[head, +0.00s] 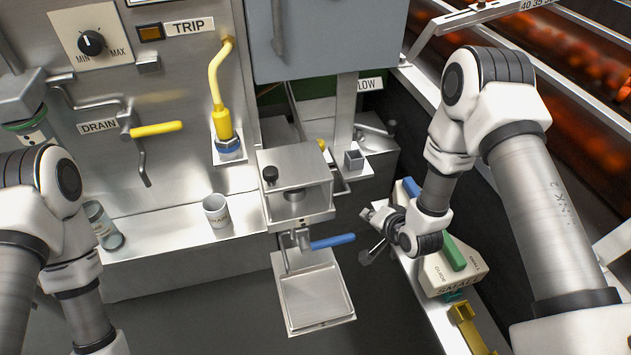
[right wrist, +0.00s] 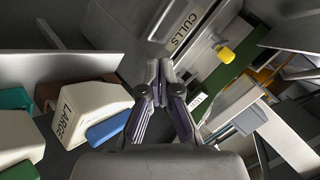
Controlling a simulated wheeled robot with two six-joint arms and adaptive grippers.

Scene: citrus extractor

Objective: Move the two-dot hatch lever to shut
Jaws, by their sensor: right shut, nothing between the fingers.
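A small yellow knob (head: 321,145) also shows behind the press in the head view. A blue-handled lever (head: 333,241) sits under the press. My right gripper (head: 370,236) is shut and empty, right of the blue handle and apart from it. Its closed fingers (right wrist: 160,72) point toward the CULLS panel. My left gripper is out of frame.
The steel press (head: 295,170) stands above a square tray (head: 315,298). Boxes marked SMALL (head: 452,276) and LARGE (right wrist: 88,112) lie near my right arm. A yellow drain lever (head: 155,129) is on the wall.

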